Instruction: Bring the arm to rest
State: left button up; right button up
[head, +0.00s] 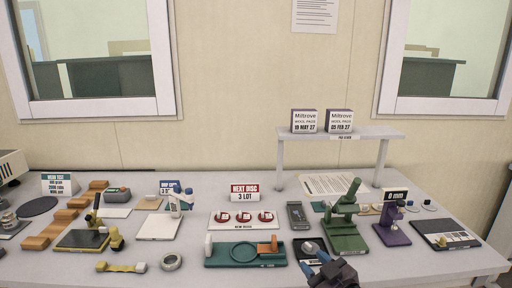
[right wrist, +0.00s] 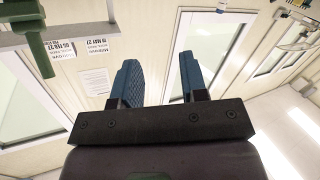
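My right gripper (head: 314,251) is in the head view at the front edge of the table, right of centre. Its two blue fingers stand apart with nothing between them in the right wrist view (right wrist: 158,82). In the head view it is in front of a small dark tray (head: 302,259), with a round grey piece close to the fingertips; touching or apart I cannot tell. My left gripper is in neither view.
A green press (head: 345,222) stands just right of the gripper, with a purple device (head: 391,228) beyond it. A green fixture (head: 222,254) lies to the left. A raised shelf (head: 350,132) bears two boxes at the back. The grey table (head: 190,268) has bare room at front left.

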jog(key=s+d+f+m+g+h, duration=0.1)
jog(key=s+d+f+m+h, duration=0.1)
jog(key=s+d+f, duration=0.2)
jog(key=s+d+f+m+g+h, duration=0.1)
jog(key=s+d+f, duration=0.4)
jog(key=s+f, duration=0.5)
jog(key=s+d+f+m+g+h, duration=0.2)
jog(key=s+d+f+m+h, duration=0.2)
jog(key=s+f, duration=0.4)
jog(key=s, duration=0.3)
jog(key=shift+s+d, duration=0.15)
jog(key=shift+d, duration=0.25)
